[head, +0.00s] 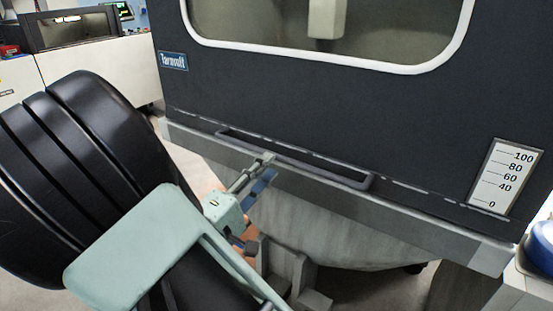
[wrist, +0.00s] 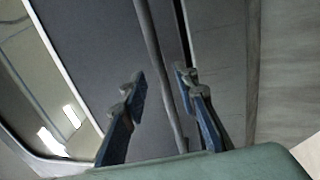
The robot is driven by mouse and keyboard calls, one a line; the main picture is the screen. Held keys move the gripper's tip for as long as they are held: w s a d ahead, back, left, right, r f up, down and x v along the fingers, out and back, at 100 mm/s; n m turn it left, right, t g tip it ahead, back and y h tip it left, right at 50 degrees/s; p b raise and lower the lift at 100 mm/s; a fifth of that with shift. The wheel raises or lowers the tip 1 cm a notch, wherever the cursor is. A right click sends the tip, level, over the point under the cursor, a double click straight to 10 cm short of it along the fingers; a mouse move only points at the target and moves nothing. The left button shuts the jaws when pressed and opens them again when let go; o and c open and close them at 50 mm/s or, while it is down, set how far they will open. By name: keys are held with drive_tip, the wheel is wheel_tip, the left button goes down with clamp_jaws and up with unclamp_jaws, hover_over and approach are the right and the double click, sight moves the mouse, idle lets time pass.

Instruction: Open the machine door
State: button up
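The machine door (head: 330,110) is a dark panel with a white-framed window and looks closed in the head view. Its handle (head: 320,169), a dark bar, runs along the lower edge. My gripper (head: 266,167) is at the left part of the handle. In the wrist view my gripper (wrist: 162,85) has its two blue-padded fingers apart. The handle (wrist: 158,60) passes through the gap between them in that picture, nearer the right finger. I see no clear contact, and cannot tell how deep the bar sits between the fingers.
A grey ledge (head: 440,228) runs below the door. A level scale plate (head: 505,178) is at the door's lower right, with a blue round object (head: 542,245) beyond it. Another white machine (head: 90,62) stands at the back left. Floor shows between the machines.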

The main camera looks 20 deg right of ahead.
sight(277, 157)
drive_tip(key=x, duration=0.5)
clamp_jaws()
idle(0.3)
